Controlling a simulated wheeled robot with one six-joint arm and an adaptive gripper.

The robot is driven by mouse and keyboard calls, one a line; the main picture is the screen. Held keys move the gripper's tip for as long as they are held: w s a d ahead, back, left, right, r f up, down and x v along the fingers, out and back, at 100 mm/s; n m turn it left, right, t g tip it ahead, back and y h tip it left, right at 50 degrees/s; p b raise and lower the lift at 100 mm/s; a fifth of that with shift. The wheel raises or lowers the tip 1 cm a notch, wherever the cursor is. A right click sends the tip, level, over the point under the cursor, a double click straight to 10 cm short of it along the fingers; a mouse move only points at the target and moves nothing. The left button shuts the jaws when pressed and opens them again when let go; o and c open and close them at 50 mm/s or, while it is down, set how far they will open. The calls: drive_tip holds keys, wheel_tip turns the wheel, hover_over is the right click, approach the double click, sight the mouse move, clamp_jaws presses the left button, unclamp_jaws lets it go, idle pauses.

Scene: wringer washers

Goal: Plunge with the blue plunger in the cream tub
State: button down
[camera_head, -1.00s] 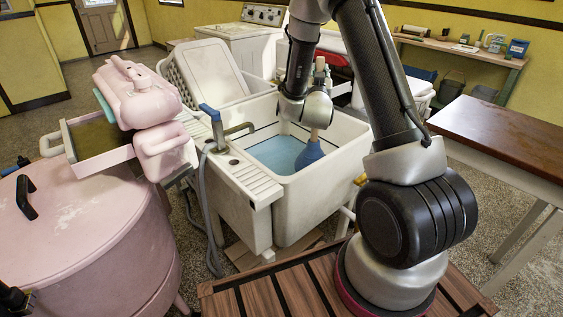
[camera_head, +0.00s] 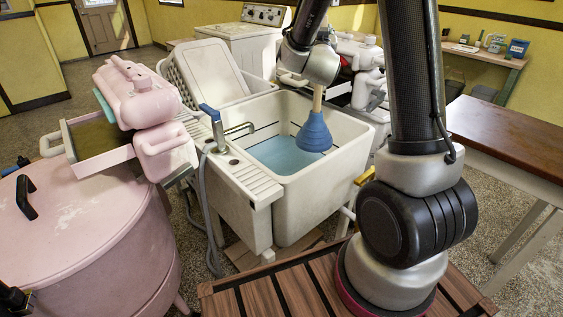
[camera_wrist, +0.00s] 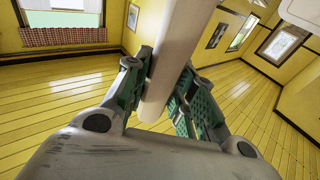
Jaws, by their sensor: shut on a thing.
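The blue plunger (camera_head: 314,133) has a blue rubber cup and a pale wooden handle. It hangs upright with its cup over the right back part of a cream-white square tub (camera_head: 322,205), which holds blue water (camera_head: 280,155). The cup appears above the water. My gripper (camera_wrist: 163,85) is shut on the pale handle, which runs between its green-lined fingers in the wrist view. In the head view the fingers are mostly hidden behind my wrist.
A faucet with a blue lever (camera_head: 212,118) and a grey hose stand at the tub's left. A pink washer (camera_head: 85,235) with a wringer fills the left. A whitish wringer (camera_head: 368,80) shows behind the tub's right. A brown-topped table (camera_head: 505,135) stands at the right.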

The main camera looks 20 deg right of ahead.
wheel_tip(320, 180, up, 10)
drive_tip(key=shift+r, duration=0.1)
idle(0.4)
idle(0.5)
idle(0.5)
drive_tip(key=shift+s+d+r, duration=0.35)
drive_tip(key=shift+s+r, duration=0.15)
drive_tip(key=shift+r, duration=0.2)
drive_tip(key=s+a+f+y, duration=0.1)
drive_tip(key=a+f, duration=0.5)
drive_tip(key=f, duration=0.3)
drive_tip(key=s+a+f+n+t+y, duration=0.1)
drive_tip(key=a+f, duration=0.4)
drive_tip(key=f, duration=0.5)
drive_tip(key=s+a+f+n+y, duration=0.1)
drive_tip(key=s+a+f, duration=0.1)
drive_tip(key=a+f, duration=0.4)
wheel_tip(320, 180, down, 4)
drive_tip(key=shift+s+a+r+t+y, duration=0.1)
drive_tip(key=shift+s+a+t+y, duration=0.2)
drive_tip(key=shift+y, duration=0.1)
drive_tip(key=shift+w, duration=0.1)
